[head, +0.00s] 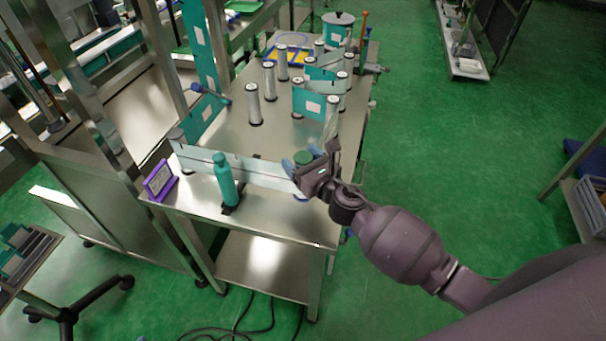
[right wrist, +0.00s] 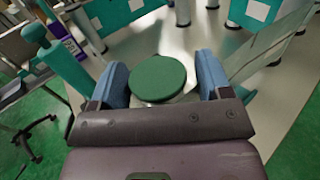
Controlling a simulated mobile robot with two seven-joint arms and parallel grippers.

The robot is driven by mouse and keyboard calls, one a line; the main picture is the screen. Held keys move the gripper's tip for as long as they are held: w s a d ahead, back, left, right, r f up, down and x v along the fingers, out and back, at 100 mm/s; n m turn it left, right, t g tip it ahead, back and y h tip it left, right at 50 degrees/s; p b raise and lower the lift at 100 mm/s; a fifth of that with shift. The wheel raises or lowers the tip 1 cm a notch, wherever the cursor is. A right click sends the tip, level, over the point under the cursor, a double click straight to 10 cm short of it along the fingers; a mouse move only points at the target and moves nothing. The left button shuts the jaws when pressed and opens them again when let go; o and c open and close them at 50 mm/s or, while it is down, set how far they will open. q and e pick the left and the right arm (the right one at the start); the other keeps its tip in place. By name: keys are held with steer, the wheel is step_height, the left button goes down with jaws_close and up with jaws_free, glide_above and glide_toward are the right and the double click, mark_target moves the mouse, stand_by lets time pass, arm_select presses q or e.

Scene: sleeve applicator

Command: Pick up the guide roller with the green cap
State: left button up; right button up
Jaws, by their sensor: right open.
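The guide roller with the green cap (head: 303,157) stands at the right front part of the steel table, partly hidden by my right gripper. In the right wrist view its round green cap (right wrist: 158,78) lies between the two blue fingers. My right gripper (head: 302,166) is open, with one finger on each side of the cap. A gap shows between the left finger and the cap; whether the right finger touches it I cannot tell. The roller's body is mostly hidden below the cap. My left gripper is in neither view.
A teal bottle-like post (head: 225,180) and a purple-framed sign (head: 160,181) stand at the table's left front. A pale strip (head: 255,170) runs close to the gripper. Several silver rollers (head: 254,104) and teal panels stand farther back. The table's front right corner (head: 310,226) is clear.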

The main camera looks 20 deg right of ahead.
steer(key=shift+w+a, duration=0.15)
steer(key=shift+w, duration=0.4)
steer(key=c, duration=1.1)
steer(key=shift+r, duration=0.1)
